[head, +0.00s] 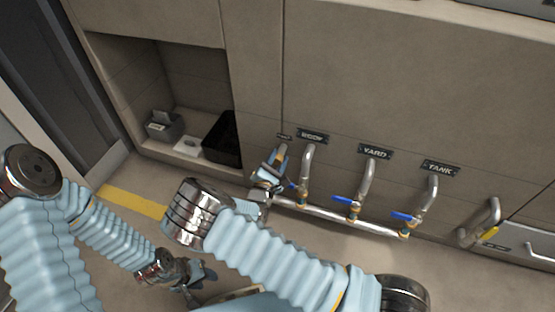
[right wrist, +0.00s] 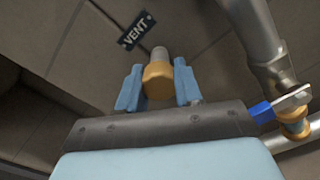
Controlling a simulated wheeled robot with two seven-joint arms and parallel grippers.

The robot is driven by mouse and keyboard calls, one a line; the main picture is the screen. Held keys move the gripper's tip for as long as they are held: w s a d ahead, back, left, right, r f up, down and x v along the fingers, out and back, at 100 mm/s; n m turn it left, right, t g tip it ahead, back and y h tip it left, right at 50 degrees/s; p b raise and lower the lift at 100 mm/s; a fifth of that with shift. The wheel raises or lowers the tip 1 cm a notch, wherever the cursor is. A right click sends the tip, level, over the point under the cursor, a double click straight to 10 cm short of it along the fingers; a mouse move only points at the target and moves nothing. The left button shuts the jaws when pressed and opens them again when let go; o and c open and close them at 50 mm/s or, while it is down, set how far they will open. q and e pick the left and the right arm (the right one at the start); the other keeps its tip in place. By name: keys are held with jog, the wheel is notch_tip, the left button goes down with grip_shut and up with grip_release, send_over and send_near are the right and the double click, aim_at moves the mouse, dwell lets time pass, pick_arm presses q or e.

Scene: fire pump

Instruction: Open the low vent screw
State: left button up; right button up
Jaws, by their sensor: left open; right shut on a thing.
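The vent screw (right wrist: 158,80) shows in the right wrist view as an orange-brass cap on a pale stub below the black VENT label (right wrist: 136,30). My right gripper (right wrist: 158,88) has its two light-blue fingers on either side of the cap and is shut on it. In the head view my right gripper (head: 272,168) is at the wall at the left end of the pipe row, and it hides most of the screw. My left gripper (head: 195,280) is open and empty, low near the floor at bottom centre-left, away from the wall.
Three pipes with blue-handled valves (head: 345,201) run down to a horizontal pipe (head: 340,217) right of my right gripper. One blue handle (right wrist: 262,112) is close in the right wrist view. A yellow-handled pipe (head: 490,232) is farther right. An alcove holds a black bin (head: 222,140) and grey box (head: 163,127).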

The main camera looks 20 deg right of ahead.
jog(key=o, duration=0.9)
jog(key=shift+w+a+f, duration=0.1)
jog(key=shift+a+f, duration=0.15)
jog(key=shift+a, duration=0.05)
jog(key=shift+o, duration=0.7)
jog(key=shift+d+r, duration=0.1)
jog(key=shift+d, duration=0.05)
jog(key=v, duration=1.4)
jog(key=shift+p, duration=0.45)
